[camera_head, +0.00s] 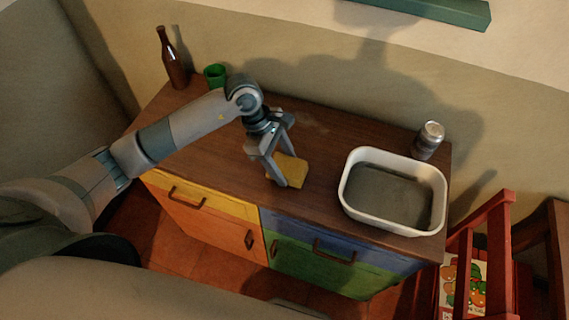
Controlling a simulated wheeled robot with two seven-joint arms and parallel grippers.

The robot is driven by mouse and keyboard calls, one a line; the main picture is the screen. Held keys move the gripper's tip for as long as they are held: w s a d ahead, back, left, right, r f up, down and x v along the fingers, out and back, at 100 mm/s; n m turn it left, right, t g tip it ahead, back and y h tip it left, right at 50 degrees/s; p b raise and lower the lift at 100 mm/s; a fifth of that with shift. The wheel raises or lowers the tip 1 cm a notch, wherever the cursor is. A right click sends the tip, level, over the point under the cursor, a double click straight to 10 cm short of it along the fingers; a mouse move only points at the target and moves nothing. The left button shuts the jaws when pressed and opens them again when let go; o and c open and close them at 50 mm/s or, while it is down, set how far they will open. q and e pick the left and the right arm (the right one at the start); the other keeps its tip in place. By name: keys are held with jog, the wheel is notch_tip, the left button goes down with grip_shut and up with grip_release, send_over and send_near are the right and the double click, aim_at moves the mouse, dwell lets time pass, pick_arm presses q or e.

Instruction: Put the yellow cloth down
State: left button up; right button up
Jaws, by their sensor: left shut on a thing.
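The yellow cloth (293,170) is a small folded piece at the wooden top of the cabinet, near the middle of its length. My left gripper (279,178) points down over the cabinet and is shut on the cloth, with its fingers covering the cloth's left part. The cloth is at or very close to the surface; I cannot tell whether it rests there. My right gripper is not in view.
A white tub (353,205) with grey contents stands right of the cloth, with a can (428,141) behind it. A brown bottle (171,60) and green cup (215,75) stand at the back left. A red chair (468,250) is at the right. The cabinet top (222,150) is clear left of my gripper.

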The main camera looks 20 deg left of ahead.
pick_arm(q)
jog(key=shift+f, duration=0.7)
jog(key=shift+f, duration=0.1)
jog(key=o, duration=0.9)
jog(key=shift+o, duration=0.2)
jog(key=shift+a+r, duration=0.1)
jog(key=shift+r, duration=0.15)
jog(key=b+v, duration=0.4)
jog(key=v, duration=0.6)
jog(key=shift+r, duration=0.15)
jog(key=shift+a+r+b, duration=0.25)
jog(key=shift+r+b, duration=0.15)
jog(key=shift+r, duration=0.3)
